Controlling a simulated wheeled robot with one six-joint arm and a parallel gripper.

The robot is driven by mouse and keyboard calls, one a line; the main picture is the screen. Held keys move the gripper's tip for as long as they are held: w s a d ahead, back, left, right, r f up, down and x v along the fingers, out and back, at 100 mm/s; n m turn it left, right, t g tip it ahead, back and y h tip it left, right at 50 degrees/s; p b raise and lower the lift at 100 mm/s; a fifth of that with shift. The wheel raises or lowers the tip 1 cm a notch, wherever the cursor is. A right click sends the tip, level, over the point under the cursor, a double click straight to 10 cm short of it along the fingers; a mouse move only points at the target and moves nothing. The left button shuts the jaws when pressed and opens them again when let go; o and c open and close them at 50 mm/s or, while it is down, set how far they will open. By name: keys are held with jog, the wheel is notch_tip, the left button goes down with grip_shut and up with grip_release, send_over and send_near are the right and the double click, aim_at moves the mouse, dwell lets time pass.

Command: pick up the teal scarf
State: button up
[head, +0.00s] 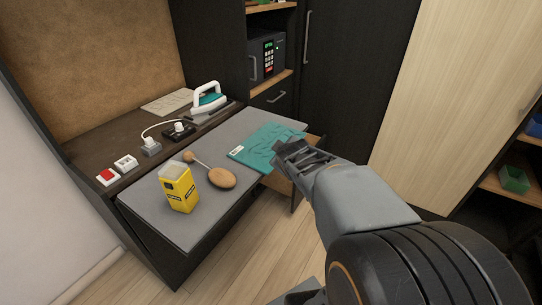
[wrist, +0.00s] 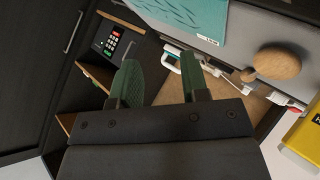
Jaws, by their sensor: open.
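The teal scarf (head: 262,146) lies flat on the grey top of the vanity, at its far right end, with a small white label at its left corner. It also shows at the top of the wrist view (wrist: 185,15). My gripper (head: 289,150) is open and empty. In the head view it overlaps the scarf's right edge and hides a little of it. In the wrist view its fingers (wrist: 163,78) stand apart from the scarf, with nothing between them.
Behind are an iron (head: 208,101), plugs and sockets. A dark safe (head: 267,56) sits in the cabinet. An open drawer (head: 281,185) juts out below the scarf.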

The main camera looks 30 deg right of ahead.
jog(key=w+d+f+n+t+y+b, duration=0.1)
jog(key=d+f+n+t+y+b, duration=0.3)
jog(key=d+f+n+t+b, duration=0.6)
jog(key=w+d+f+n+g+b, duration=0.1)
jog(key=w, duration=0.5)
jog(key=w+d+f+n+g+b, duration=0.1)
jog(key=w+d+f+n, duration=0.1)
jog(key=w, duration=0.4)
jog(key=shift+w, duration=0.3)
jog(key=shift+d, duration=0.1)
grip_shut()
